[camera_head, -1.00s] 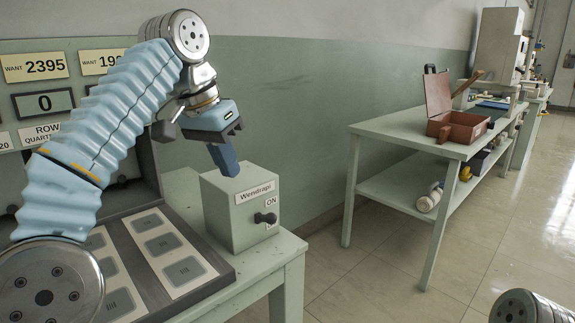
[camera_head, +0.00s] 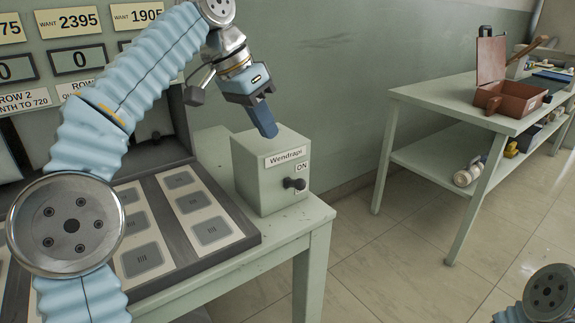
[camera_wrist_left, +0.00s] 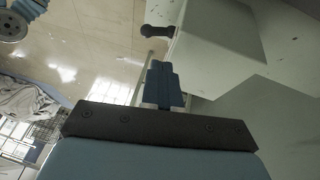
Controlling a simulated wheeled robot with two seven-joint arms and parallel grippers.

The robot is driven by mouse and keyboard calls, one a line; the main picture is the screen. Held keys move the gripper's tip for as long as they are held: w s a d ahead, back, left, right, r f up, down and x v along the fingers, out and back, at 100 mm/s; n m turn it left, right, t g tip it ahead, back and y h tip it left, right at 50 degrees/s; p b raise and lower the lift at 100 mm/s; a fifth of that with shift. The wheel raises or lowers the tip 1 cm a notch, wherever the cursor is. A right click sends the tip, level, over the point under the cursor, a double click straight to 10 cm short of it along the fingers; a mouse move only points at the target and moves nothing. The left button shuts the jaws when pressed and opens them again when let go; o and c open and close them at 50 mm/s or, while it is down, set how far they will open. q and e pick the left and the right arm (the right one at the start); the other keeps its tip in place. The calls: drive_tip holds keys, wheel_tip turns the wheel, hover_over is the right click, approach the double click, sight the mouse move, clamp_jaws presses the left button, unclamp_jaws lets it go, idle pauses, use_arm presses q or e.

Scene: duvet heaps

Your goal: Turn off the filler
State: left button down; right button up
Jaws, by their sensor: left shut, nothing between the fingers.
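A grey-green box labelled "Wendrapi" (camera_head: 262,185) stands on the right end of the pale green bench. On its front is a black knob switch (camera_head: 293,184), with the word ON beside and above it. My left gripper (camera_head: 266,128) is shut and empty, its blue fingers pointing down at the top of the box. I cannot tell whether they touch it. In the left wrist view the shut fingers (camera_wrist_left: 163,82) show in the middle, with the black knob (camera_wrist_left: 157,31) above them, apart. My right gripper is not seen; only an arm joint shows at lower right.
A panel with WANT cards and counters (camera_head: 75,58) stands at left. Below it is a dark tray (camera_head: 240,222) with grey pads. A second green table (camera_head: 420,103) at right holds an open brown case (camera_head: 510,98). Floor lies between the two tables.

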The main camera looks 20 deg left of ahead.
use_arm(q)
drive_tip(key=b, duration=0.1)
approach(296, 186)
drive_tip(key=w+f, duration=0.3)
drive_tip(key=f, duration=0.1)
drive_tip(key=shift+w+d+f+b, duration=0.15)
drive_tip(key=shift+d+f+b, duration=0.15)
drive_tip(key=shift+d+f, duration=0.4)
drive_tip(key=shift+s+d+f+t+y+b, duration=0.3)
drive_tip(key=shift+d+t+y+b, duration=0.1)
drive_tip(key=shift+y, duration=0.2)
drive_tip(key=shift+s+d+f+m+t+y, duration=0.1)
drive_tip(key=shift+d+m+t+y, duration=0.05)
drive_tip(key=shift+m+t+y, duration=0.15)
drive_tip(key=shift+s+d+f+m+t+y+b, duration=0.15)
drive_tip(key=shift+s+d+f+t+y+b, duration=0.1)
drive_tip(key=shift+f+t+y+b, duration=0.25)
drive_tip(key=shift+s+d+f+m+t+y+b, duration=0.15)
drive_tip(key=shift+s+d+f+t+y+b, duration=0.2)
drive_tip(key=shift+y+b, duration=0.35)
drive_tip(key=t+y+b, duration=0.1)
drive_tip(key=f+t+y+b, duration=0.1)
drive_tip(key=shift+s+d+f+m+t+b, duration=0.1)
drive_tip(key=shift+d+f+m+t+b, duration=0.05)
drive_tip(key=shift+d+m+t+b, duration=0.2)
drive_tip(key=shift+f, duration=0.25)
